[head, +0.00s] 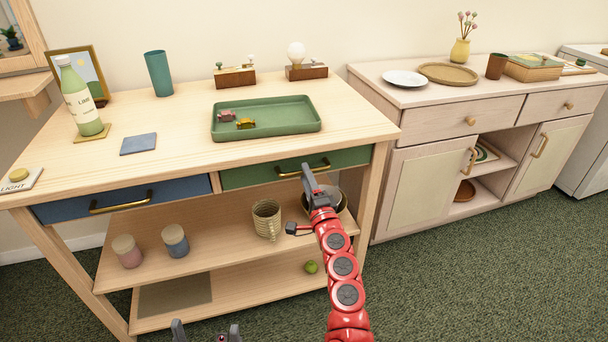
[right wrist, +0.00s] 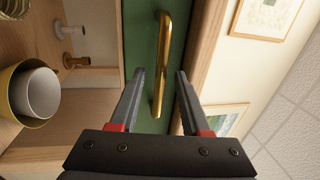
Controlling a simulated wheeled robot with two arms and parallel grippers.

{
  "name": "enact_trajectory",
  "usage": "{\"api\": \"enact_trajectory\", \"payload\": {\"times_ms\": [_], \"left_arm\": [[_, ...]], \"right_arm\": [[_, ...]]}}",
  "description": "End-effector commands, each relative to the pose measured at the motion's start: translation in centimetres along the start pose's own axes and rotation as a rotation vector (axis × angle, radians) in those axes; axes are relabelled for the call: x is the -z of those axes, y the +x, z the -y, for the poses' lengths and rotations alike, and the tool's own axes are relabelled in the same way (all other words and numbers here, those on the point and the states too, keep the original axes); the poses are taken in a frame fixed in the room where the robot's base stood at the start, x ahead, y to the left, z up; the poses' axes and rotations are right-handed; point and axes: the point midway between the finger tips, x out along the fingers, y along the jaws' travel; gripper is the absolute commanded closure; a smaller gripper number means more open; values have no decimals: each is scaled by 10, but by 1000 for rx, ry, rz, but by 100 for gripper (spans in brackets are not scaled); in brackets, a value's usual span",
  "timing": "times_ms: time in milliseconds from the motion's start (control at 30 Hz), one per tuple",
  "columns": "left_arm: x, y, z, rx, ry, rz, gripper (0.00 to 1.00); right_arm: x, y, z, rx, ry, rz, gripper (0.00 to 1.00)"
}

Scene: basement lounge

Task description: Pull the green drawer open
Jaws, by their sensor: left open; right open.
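The green drawer (head: 245,178) is at the right end of the wooden table's front and looks shut, its front level with the frame. Its brass bar handle (head: 288,173) shows left of my right gripper. My right gripper (head: 307,176) is open at the right part of the handle. In the right wrist view the handle (right wrist: 162,60) lines up between the two open fingertips (right wrist: 160,73), with the green front (right wrist: 140,35) behind. I cannot tell whether the fingers touch it. My left gripper (head: 205,334) is open and empty at the bottom edge, partly cut off.
A blue drawer (head: 70,208) with a brass handle sits to the left. A green tray (head: 290,122) with toy cars is on the tabletop. A mug (head: 266,218), two jars and a bowl stand on the shelf below. Carpet lies clear in front.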

Motion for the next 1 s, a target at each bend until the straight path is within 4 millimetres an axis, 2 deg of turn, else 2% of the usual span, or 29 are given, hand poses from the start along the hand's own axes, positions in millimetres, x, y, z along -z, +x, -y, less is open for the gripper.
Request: {"api": "enact_trajectory", "payload": {"times_ms": [200, 567, 600, 867, 1000], "left_arm": [[-1, -8, 0, 0, 0, 0, 0], [-1, -8, 0, 0, 0, 0, 0], [-1, -8, 0, 0, 0, 0, 0], [-1, -8, 0, 0, 0, 0, 0], [-1, -8, 0, 0, 0, 0, 0]], "right_arm": [[-1, 19, 0, 1, 0, 2, 53], [0, 23, 0, 1, 2, -1, 53], [0, 23, 0, 0, 2, -1, 55], [0, 23, 0, 0, 1, 0, 100], [0, 23, 0, 0, 1, 0, 100]]}}
